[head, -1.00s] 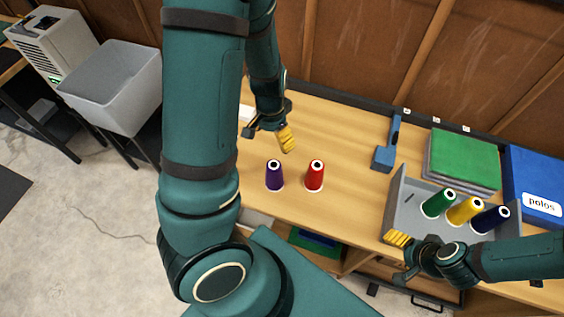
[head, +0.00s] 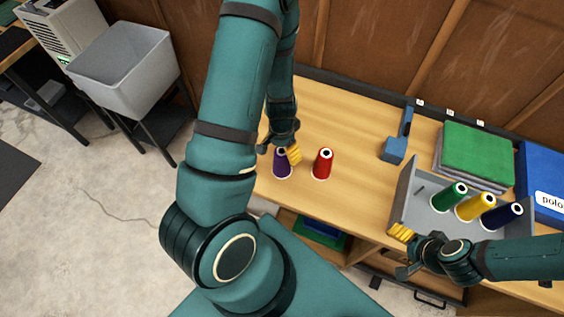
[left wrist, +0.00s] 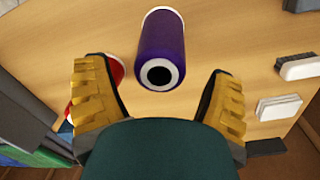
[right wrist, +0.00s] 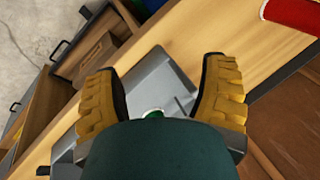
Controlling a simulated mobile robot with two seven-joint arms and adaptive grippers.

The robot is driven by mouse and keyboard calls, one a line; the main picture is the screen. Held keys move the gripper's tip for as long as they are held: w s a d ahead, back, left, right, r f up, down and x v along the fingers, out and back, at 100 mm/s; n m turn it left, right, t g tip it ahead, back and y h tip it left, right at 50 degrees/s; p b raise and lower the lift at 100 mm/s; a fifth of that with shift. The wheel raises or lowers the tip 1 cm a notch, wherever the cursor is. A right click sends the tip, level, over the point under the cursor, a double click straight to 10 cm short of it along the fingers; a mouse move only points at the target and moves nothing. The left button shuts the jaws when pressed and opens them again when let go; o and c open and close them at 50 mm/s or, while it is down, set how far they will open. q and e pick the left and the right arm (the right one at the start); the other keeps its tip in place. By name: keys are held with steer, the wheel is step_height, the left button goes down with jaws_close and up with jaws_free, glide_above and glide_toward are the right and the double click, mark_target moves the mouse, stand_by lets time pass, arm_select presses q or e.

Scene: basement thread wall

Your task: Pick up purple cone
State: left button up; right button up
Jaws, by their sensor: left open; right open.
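The purple cone (head: 282,163) stands upright on the wooden bench, left of the red cone (head: 323,163). My left gripper (head: 286,150) is open just behind and above the purple cone and partly covers its top in the head view. In the left wrist view the purple cone (left wrist: 161,52) lies ahead, between and beyond the two yellow fingertips (left wrist: 160,95); neither finger visibly touches it. My right gripper (head: 402,248) is open and empty at the front left edge of the grey tray.
The grey tray (head: 408,187) holds green (head: 449,196), yellow (head: 475,206) and dark blue (head: 502,215) cones. Bench between red cone and tray is clear.

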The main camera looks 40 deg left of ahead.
arm_select(q)
steer(key=shift+f, duration=0.45)
steer(key=c, duration=1.4)
steer(key=shift+r, duration=0.1)
